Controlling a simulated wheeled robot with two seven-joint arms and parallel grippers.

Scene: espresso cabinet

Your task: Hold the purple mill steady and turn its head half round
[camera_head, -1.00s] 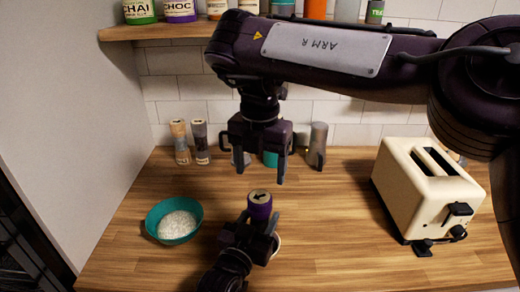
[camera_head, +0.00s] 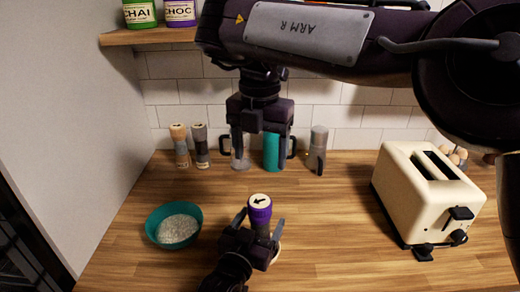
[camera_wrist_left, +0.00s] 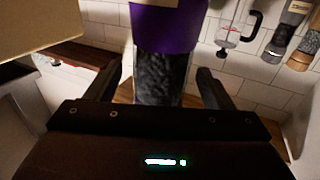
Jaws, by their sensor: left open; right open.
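The purple mill (camera_head: 260,213) stands upright on the counter, with a dark arrow on its pale top cap pointing to the left. My left gripper (camera_head: 260,224) is open, with its fingers spread on either side of the mill. In the left wrist view the mill's purple part and dark, clear-walled body (camera_wrist_left: 161,78) stand between the two fingers, with gaps on both sides. My right gripper (camera_head: 260,157) is open and empty, raised above and behind the mill. The mill's base is mostly hidden by my left gripper.
A teal bowl of pale grains (camera_head: 155,222) is left of the mill. A cream toaster (camera_head: 412,198) stands right. Along the back wall are two mills (camera_head: 180,147), a teal mug (camera_head: 271,151) and a grey mill (camera_head: 318,150). The counter between mill and toaster is clear.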

